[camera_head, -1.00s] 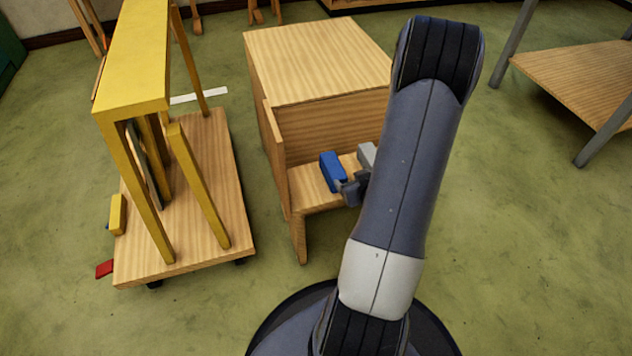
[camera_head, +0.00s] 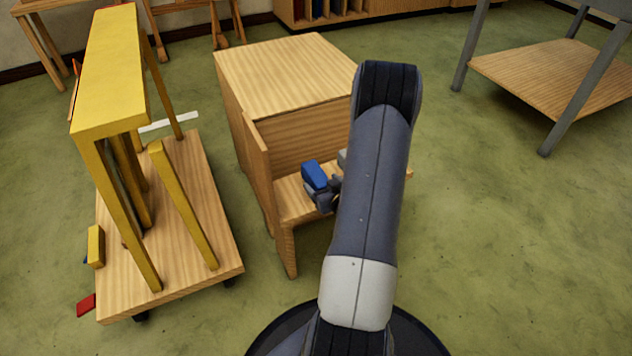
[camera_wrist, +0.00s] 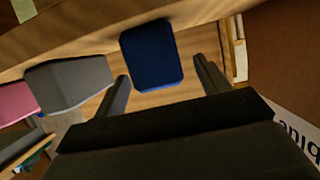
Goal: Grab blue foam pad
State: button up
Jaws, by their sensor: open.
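The blue foam pad (camera_head: 314,176) rests on the low shelf of the wooden cabinet in the head view. In the wrist view the blue pad (camera_wrist: 151,55) lies just ahead of my fingertips, roughly between their lines. My gripper (camera_wrist: 162,82) is open and empty, with one dark finger on each side. In the head view my gripper (camera_head: 322,200) is right at the near side of the pad, partly hidden by my arm. I cannot tell whether a finger touches the pad.
A grey block (camera_wrist: 68,84) lies left of the blue pad, with a pink one (camera_wrist: 17,102) further left. The cabinet (camera_head: 290,68) has a side wall (camera_head: 257,165) close to the pad. A yellow-framed cart (camera_head: 195,245) stands left.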

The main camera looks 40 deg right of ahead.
aim_at(312, 173)
jog(key=b+x, duration=0.1)
jog(key=x, duration=0.2)
jog(key=shift+w+f, duration=0.25)
jog(key=shift+w, duration=0.05)
jog(key=c, duration=1.1)
